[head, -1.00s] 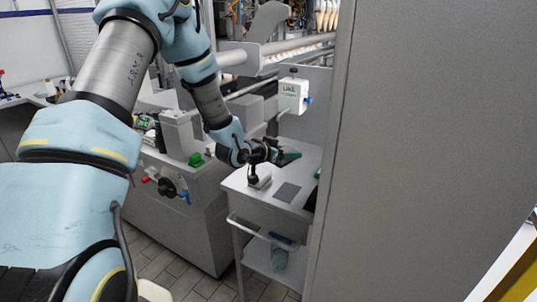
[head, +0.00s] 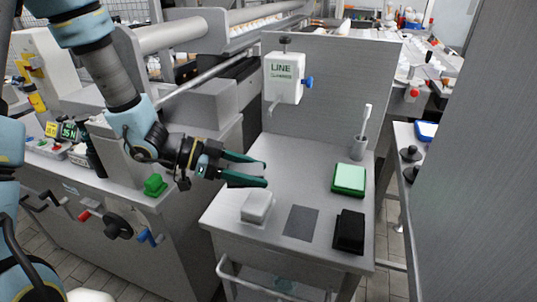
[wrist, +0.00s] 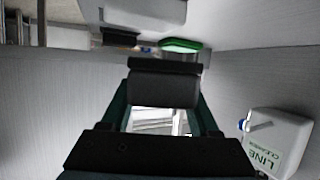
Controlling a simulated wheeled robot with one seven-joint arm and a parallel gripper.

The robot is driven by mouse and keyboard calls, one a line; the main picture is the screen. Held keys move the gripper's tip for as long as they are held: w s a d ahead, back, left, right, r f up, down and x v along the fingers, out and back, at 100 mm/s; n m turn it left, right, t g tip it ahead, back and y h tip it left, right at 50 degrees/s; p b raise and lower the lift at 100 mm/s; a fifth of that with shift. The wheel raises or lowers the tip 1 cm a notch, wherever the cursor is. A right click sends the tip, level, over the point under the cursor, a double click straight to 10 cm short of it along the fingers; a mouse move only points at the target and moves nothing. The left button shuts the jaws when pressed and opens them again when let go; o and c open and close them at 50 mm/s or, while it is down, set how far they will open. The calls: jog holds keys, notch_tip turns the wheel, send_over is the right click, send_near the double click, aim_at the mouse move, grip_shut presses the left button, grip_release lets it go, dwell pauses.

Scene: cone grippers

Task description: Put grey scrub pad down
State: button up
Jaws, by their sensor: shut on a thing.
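The grey scrub pad (wrist: 163,91) is between the two fingers of my gripper (wrist: 161,100) in the wrist view, with a darker strip along its far edge. In the head view my gripper (head: 264,173) reaches over the back left of the metal cart top (head: 318,172), fingers pointing right. The held pad is hard to make out there against the grey metal. A flat dark grey rectangle (head: 300,222) lies bare on the cart top, below and right of my gripper. A white pad (head: 257,206) lies left of it and a black pad (head: 349,231) right.
A green pad (head: 348,180) and a cup with a brush (head: 359,146) stand at the cart's right. A white LINE CLEANER box (head: 285,77) hangs on the back panel; it also shows in the wrist view (wrist: 272,143). A machine with handles (head: 120,224) borders the cart's left.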

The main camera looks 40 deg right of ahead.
jog(key=p, duration=0.4)
send_over(276, 163)
jog(key=shift+s+r, duration=0.1)
notch_tip(276, 163, down, 3)
jog(key=shift+a+r+p, duration=0.15)
jog(key=shift+p, duration=0.2)
jog(key=shift+s+f+p, duration=0.1)
jog(key=shift+f+p, duration=0.7)
jog(key=shift+f, duration=1.45)
jog(key=shift+f, duration=0.2)
jog(key=o, duration=1.3)
